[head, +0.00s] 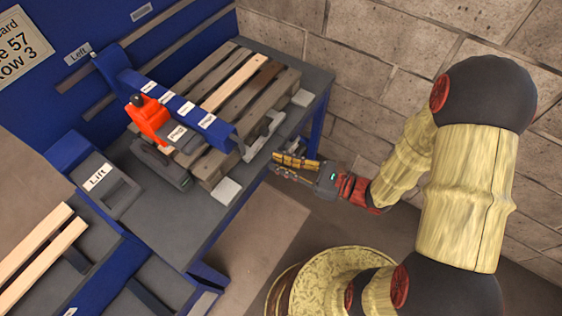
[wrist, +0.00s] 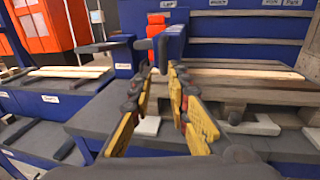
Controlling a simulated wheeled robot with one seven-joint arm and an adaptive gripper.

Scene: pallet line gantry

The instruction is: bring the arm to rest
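My gripper (head: 296,168) hangs in the air at the right front edge of the grey pallet table (head: 206,222), apart from it. In the wrist view its two yellow-padded fingers (wrist: 158,108) stand apart with nothing between them, so it is open and empty. My arm reaches in from the right, bent at the elbow. A wooden pallet (head: 222,88) lies on the table beyond the gripper. A blue gantry beam (head: 186,104) with white labels crosses over the pallet and carries an orange-red tool head (head: 148,119).
A grey panel labelled "Lift" (head: 108,190) stands at the left. Pale boards (head: 38,248) lie at the lower left. A block wall (head: 370,60) runs behind my arm. A blue backboard (head: 70,40) with a sign is at the upper left. Open floor shows below the gripper.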

